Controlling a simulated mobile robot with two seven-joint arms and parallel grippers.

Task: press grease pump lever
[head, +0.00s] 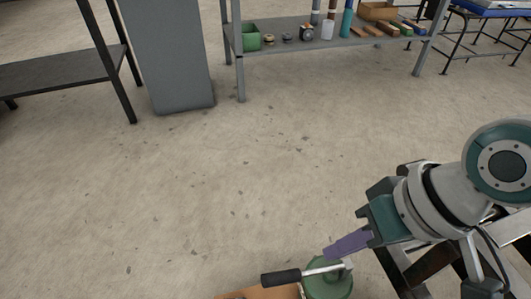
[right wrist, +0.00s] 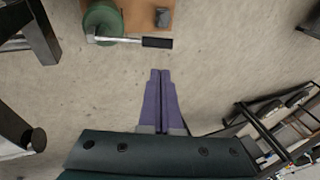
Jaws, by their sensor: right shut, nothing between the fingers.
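The grease pump (head: 328,281) is a green round body at the bottom of the head view, beside a brown board (head: 262,293). Its lever (head: 284,277) has a black grip and a metal rod and points left. In the right wrist view the pump (right wrist: 101,20) is at the top left, with the lever's black grip (right wrist: 157,42) pointing right. My right gripper (head: 328,253) has purple fingers, shut and empty. In the right wrist view its fingertips (right wrist: 160,72) lie a little below the grip in the picture, apart from it. My left gripper is not in view.
A grey shelf (head: 290,46) at the back holds a green bin (head: 249,37), bottles and small parts. A grey cabinet (head: 168,60) and a dark table (head: 55,73) stand at the back left. The middle floor is clear. A small grey block (right wrist: 162,17) sits on the board.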

